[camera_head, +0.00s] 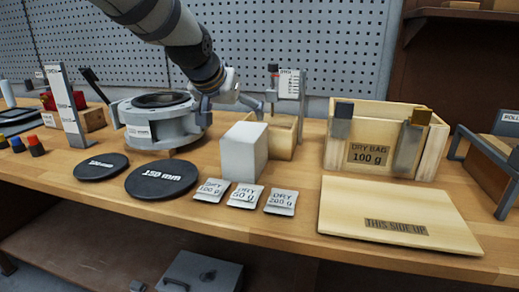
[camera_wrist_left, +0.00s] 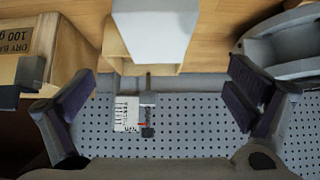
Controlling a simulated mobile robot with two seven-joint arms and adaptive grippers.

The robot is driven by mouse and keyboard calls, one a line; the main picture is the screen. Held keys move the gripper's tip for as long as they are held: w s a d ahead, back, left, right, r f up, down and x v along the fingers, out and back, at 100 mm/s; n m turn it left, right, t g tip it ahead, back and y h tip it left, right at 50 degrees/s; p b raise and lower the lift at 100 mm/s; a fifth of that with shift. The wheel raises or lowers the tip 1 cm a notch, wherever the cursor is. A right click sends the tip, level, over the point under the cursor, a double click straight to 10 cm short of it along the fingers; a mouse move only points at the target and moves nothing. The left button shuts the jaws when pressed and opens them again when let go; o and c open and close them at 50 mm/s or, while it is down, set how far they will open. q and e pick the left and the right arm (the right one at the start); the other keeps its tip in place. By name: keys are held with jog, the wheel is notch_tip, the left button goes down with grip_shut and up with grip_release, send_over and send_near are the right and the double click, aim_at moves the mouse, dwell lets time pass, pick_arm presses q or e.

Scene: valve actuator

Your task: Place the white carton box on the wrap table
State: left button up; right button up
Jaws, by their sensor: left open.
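The white carton box (camera_head: 244,152) stands upright on the wooden workbench (camera_head: 275,225), in front of a small open wooden bin (camera_head: 284,138). My left gripper (camera_head: 236,104) is open and empty, above and behind the box. In the left wrist view the carton box (camera_wrist_left: 155,32) shows at the top middle, and the open fingers (camera_wrist_left: 160,85) are spread to either side below it in the picture. The box is apart from the fingers. No separate wrap table can be made out. My right gripper is not in view.
A grey round valve body (camera_head: 160,122) stands left of the box, with black discs (camera_head: 161,179) in front. Several dry bags (camera_head: 245,196) lie before the box. A wooden crate (camera_head: 372,155) and a "THIS SIDE UP" lid (camera_head: 400,212) are at right. A pegboard (camera_head: 300,45) stands behind.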

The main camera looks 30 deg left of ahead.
aim_at(244, 132)
pick_arm(q)
jog(key=x, duration=0.5)
jog(key=shift+a+f, duration=0.25)
jog(key=shift+f, duration=0.25)
jog(key=x, duration=0.3)
jog(key=d+b+x, duration=0.1)
jog(key=x, duration=0.1)
jog(key=shift+f, duration=0.5)
jog(key=shift+w+a, duration=0.1)
jog(key=shift+w, duration=0.1)
jog(key=shift+r, duration=0.2)
jog(key=c, duration=1.7)
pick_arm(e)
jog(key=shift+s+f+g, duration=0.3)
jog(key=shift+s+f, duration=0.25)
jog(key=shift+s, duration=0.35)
pick_arm(q)
jog(key=shift+o, duration=0.2)
jog(key=shift+s+r, duration=0.1)
